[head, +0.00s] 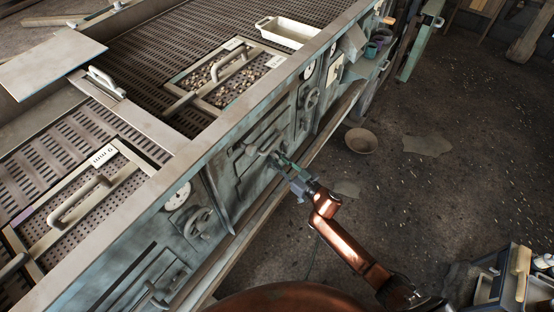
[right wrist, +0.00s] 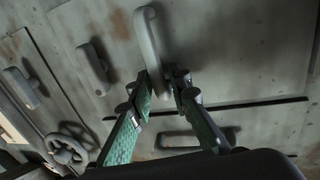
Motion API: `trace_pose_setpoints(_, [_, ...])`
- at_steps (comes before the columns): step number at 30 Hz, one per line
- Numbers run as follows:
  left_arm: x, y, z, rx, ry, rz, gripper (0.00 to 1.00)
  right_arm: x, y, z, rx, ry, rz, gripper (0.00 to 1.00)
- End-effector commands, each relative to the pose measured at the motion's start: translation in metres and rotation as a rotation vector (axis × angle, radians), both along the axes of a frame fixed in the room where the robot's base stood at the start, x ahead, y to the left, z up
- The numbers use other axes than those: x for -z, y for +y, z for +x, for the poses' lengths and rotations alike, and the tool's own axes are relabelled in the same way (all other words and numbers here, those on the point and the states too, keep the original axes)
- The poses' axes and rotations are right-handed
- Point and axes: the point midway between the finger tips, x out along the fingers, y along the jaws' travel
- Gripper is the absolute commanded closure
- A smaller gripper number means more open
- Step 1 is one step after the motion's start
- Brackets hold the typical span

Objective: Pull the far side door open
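The far side door (head: 250,170) is a worn grey-green panel in the side of the long machine. It looks flush with the side. Its pale bar handle (right wrist: 148,38) stands out from the panel in the right wrist view. My right gripper (head: 277,160) is at this handle, with the copper arm reaching from the lower right. In the right wrist view the gripper's fingertips (right wrist: 162,76) lie on either side of the handle's lower end and look closed on it. Exact contact is partly hidden. My left gripper is not in view.
A round handwheel (head: 198,222) and gauge (head: 177,196) sit left of the door; another handwheel (head: 311,98) sits to the right. A ledge (head: 315,150) runs along the machine's foot. A bowl (head: 361,140) lies on the floor. Floor around it is mostly open.

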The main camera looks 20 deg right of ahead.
Motion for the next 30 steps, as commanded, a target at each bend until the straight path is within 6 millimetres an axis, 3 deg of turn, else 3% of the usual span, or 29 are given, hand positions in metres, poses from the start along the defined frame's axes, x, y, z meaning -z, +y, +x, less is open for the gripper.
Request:
trace_pose_setpoints(4, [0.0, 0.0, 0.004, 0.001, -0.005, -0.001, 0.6, 0.0, 0.0, 0.0, 0.0, 0.0, 0.0, 0.83])
trace_pose_setpoints(12, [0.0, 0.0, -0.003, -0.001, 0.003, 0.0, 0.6, 0.0, 0.0, 0.0, 0.0, 0.0, 0.0, 1.0])
trace_pose_setpoints(30, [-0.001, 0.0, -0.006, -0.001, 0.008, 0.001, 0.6, 0.0, -0.001, -0.001, 0.0, 0.0, 0.001, 1.0])
